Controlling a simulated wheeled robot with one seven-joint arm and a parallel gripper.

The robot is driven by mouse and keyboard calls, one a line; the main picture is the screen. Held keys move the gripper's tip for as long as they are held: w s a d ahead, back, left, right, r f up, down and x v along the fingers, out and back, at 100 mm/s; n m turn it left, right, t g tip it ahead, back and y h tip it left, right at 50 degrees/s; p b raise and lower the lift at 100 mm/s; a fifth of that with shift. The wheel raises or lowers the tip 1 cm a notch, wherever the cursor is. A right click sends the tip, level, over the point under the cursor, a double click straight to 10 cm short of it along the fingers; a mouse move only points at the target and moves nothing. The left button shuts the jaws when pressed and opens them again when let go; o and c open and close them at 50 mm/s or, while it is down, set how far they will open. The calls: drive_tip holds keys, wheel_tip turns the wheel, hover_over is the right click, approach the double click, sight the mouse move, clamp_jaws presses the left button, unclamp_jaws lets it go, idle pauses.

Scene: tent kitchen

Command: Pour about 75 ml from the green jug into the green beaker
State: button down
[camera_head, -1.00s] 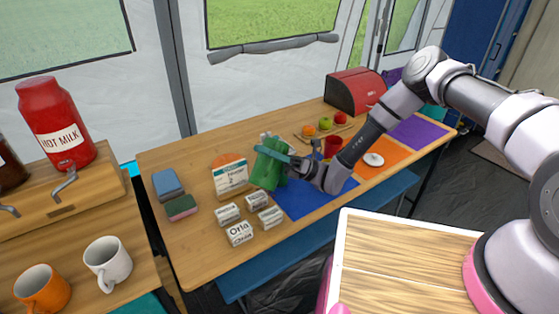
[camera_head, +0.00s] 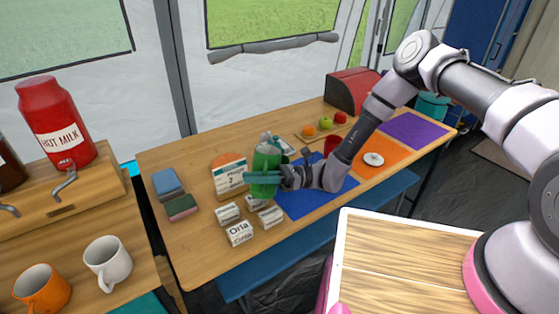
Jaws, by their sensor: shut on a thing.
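The green jug (camera_head: 266,162) is in my gripper (camera_head: 262,178), above the left part of the wooden table. The liquid level in the jug is not visible.
Small labelled boxes (camera_head: 239,233) stand close in front of the jug, and a larger box (camera_head: 230,178) stands to its left. A blue mat (camera_head: 305,201) lies to the right, with a red mug (camera_head: 331,146) behind it.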

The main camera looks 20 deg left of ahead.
drive_tip(key=shift+s+a+f+n+t+h, duration=0.15)
drive_tip(key=shift+s+f+n+h, duration=0.2)
drive_tip(key=shift+f, duration=0.2)
drive_tip(key=shift+s+a+f+n+t+h, duration=0.1)
drive_tip(key=shift+s+f+n+h, duration=0.15)
drive_tip(key=shift+f+n, duration=0.25)
drive_tip(key=shift+s+a+f+n+t+h, duration=0.15)
drive_tip(key=shift+s+f+n+h, duration=0.1)
drive_tip(key=shift+f+n+h, duration=0.25)
drive_tip(key=shift+s+d, duration=0.1)
idle(1.7)
